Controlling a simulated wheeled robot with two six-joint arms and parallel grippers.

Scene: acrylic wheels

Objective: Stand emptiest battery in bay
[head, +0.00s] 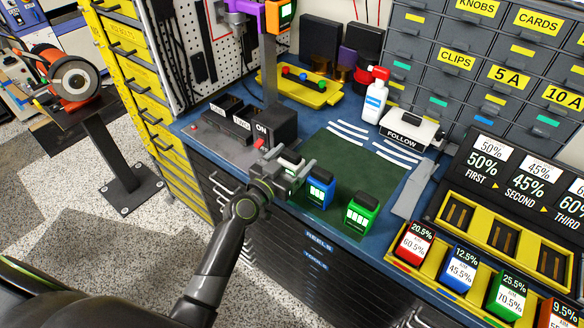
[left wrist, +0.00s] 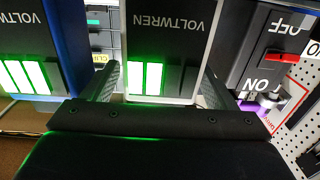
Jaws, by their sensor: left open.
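My left gripper (head: 290,172) is open, its fingers on either side of a grey battery (head: 291,158) at the left end of a row on the bench. In the left wrist view this battery (left wrist: 162,40) stands between the fingers, marked VOLTWREN, with two lit green bars and a dark stretch beside them. A blue battery (head: 320,187) stands next to it; in the left wrist view it shows at least three lit bars (left wrist: 22,77). A green battery (head: 361,213) stands to its right, also with lit bars. Which structure is the bay is not certain. My right gripper is out of view.
A yellow rack (head: 480,205) at right has empty slots under percent signs and coloured, percent-labelled blocks in front. A dark box (head: 250,124) with an ON switch stands left of the batteries. A spray bottle (head: 374,100) stands behind. The green mat (head: 345,160) has clear room.

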